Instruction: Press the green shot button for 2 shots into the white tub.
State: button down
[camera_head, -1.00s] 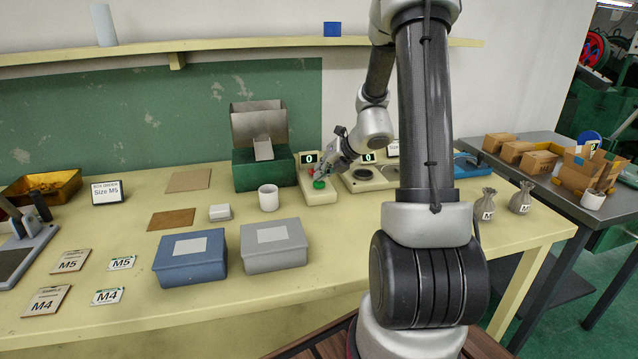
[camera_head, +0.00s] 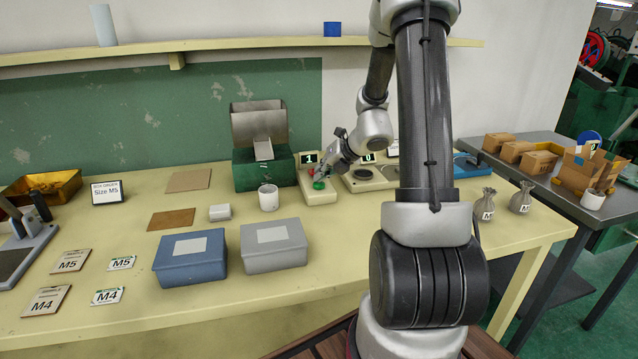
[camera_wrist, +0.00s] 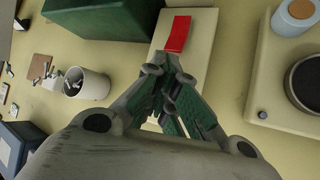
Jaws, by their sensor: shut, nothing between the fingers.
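The white tub (camera_head: 268,201) stands upright in front of the green dispenser (camera_head: 264,170) with the grey hopper and chute. In the wrist view the tub (camera_wrist: 93,85) holds a few small dark pieces. The green shot button (camera_head: 319,185) sits on a cream control box (camera_head: 322,196) right of the tub. The box's display (camera_head: 310,159) reads 1. My gripper (camera_head: 322,176) is shut and empty, just above the green button; whether it touches is unclear. In the wrist view my gripper (camera_wrist: 160,70) hides the button.
A red part (camera_wrist: 180,33) is on the same control box, close to my fingers. Right of it is a scale (camera_head: 368,178) reading 0. A blue box (camera_head: 190,262) and a grey box (camera_head: 273,248) stand in front. A small white object (camera_head: 220,212) lies left of the tub.

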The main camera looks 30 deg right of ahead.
jog(key=shift+r, duration=0.8)
jog(key=shift+r, duration=0.1)
jog(key=shift+r, duration=2.4)
